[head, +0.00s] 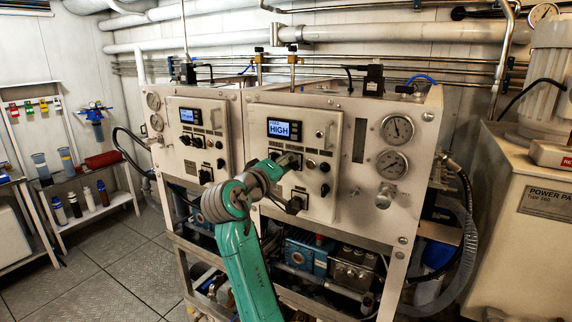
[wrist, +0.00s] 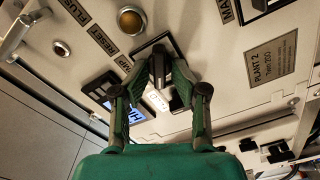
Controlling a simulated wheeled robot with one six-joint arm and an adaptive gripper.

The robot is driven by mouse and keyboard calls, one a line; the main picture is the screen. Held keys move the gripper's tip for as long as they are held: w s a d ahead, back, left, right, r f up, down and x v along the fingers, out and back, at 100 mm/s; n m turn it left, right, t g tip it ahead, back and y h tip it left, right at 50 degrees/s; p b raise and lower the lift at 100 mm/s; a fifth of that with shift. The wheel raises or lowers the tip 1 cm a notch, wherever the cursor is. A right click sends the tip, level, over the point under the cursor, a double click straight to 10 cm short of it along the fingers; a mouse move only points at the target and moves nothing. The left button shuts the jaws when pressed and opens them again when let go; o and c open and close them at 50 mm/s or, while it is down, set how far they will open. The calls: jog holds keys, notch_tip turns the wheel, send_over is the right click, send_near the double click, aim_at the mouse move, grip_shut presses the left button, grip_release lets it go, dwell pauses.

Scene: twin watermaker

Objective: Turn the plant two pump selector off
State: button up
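The plant two panel (head: 320,200) is the right one of two cream control panels; its plate reading PLANT 2 (wrist: 270,62) shows in the wrist view. My gripper (head: 288,162) is at this panel, just below its lit display (head: 283,129). In the wrist view my gripper (wrist: 160,72) has its two fingers drawn close together on either side of a small black selector (wrist: 158,66), on a dark-framed plate. The fingers appear to touch its sides. They hide much of it, so its pointing direction and label are unclear.
Pressure gauges (head: 397,129) are at the right. The plant one panel (head: 198,135) stands to the left. Open floor (head: 125,265) lies at the lower left.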

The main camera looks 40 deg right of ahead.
jog(key=shift+a, duration=0.1)
jog(key=v, duration=1.1)
jog(key=shift+s+a, duration=0.15)
jog(key=shift+a, duration=0.25)
